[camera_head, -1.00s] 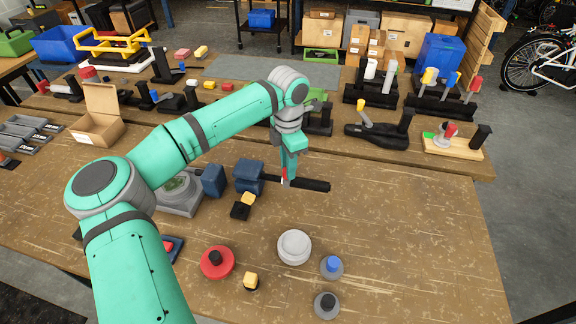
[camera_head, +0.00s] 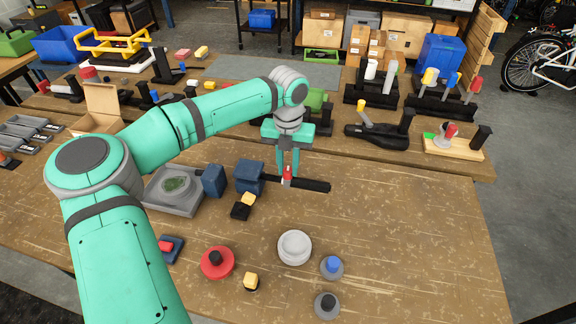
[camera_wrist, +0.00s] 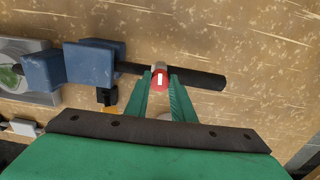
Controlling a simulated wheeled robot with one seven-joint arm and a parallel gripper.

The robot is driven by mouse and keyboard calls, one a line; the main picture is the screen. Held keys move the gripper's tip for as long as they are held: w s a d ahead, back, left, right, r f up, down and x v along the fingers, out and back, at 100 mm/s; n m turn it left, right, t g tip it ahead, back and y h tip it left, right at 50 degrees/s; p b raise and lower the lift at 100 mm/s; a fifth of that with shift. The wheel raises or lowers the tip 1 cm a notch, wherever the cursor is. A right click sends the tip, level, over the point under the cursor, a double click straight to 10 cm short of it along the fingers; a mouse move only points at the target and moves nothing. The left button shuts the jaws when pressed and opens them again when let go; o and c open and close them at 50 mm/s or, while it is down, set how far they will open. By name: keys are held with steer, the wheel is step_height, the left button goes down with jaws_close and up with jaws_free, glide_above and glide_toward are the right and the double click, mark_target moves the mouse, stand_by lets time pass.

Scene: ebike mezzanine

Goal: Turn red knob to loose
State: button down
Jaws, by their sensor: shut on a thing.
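The red knob (camera_head: 287,171) stands on a black bar (camera_head: 312,184) that runs right from a dark blue clamp block (camera_head: 249,172). In the wrist view the knob (camera_wrist: 160,80) shows a white mark on its face, with a grey piece at its far side. My gripper (camera_head: 288,175) points down at the bar, with one green finger on each side of the knob. In the wrist view my gripper (camera_wrist: 161,86) is shut on the red knob. The finger pads hide the knob's sides. I cannot read any loose or tight label.
A second blue block (camera_head: 213,181) and a grey tray (camera_head: 168,205) lie left of the clamp. A black-and-yellow piece (camera_head: 242,207) sits just in front. A red disc (camera_head: 217,263) and a white round part (camera_head: 294,247) lie nearer. The table's right side is clear.

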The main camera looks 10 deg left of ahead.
mark_target(288, 169)
steer(key=shift+n, duration=2.2)
steer(key=c, duration=1.5)
jaws_free()
steer(key=shift+r, duration=0.1)
step_height(288, 169, up, 11)
steer(key=shift+f, duration=0.15)
